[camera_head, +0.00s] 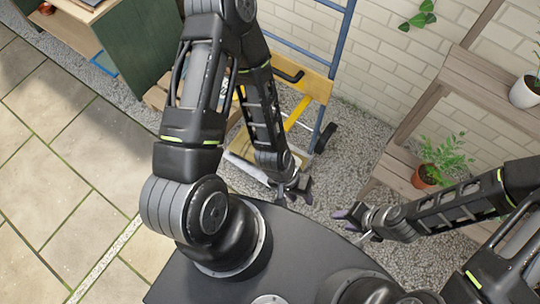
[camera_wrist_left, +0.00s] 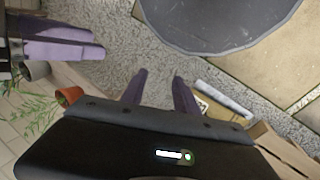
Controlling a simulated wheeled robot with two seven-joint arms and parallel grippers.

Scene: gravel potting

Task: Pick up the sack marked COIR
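My left gripper (camera_head: 295,194) is in front of the yellow hand truck in the head view. In the left wrist view its two purple fingers (camera_wrist_left: 160,90) stand apart with only gravel between them. My right gripper (camera_head: 357,222) is to the right, over the gravel, with its fingers apart and empty; its purple fingers also show in the left wrist view (camera_wrist_left: 65,40). A pale, flat-edged item (camera_head: 240,166) lies at the foot of the hand truck, partly hidden by my left arm; it also shows in the left wrist view (camera_wrist_left: 222,98). No COIR lettering is readable.
A yellow and blue hand truck (camera_head: 312,83) stands against the brick wall. A wooden shelf (camera_head: 399,163) at the right holds a terracotta pot (camera_head: 427,176) and a white pot (camera_head: 525,92). A green cabinet (camera_head: 135,45) stands at the upper left. Paving at the left is clear.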

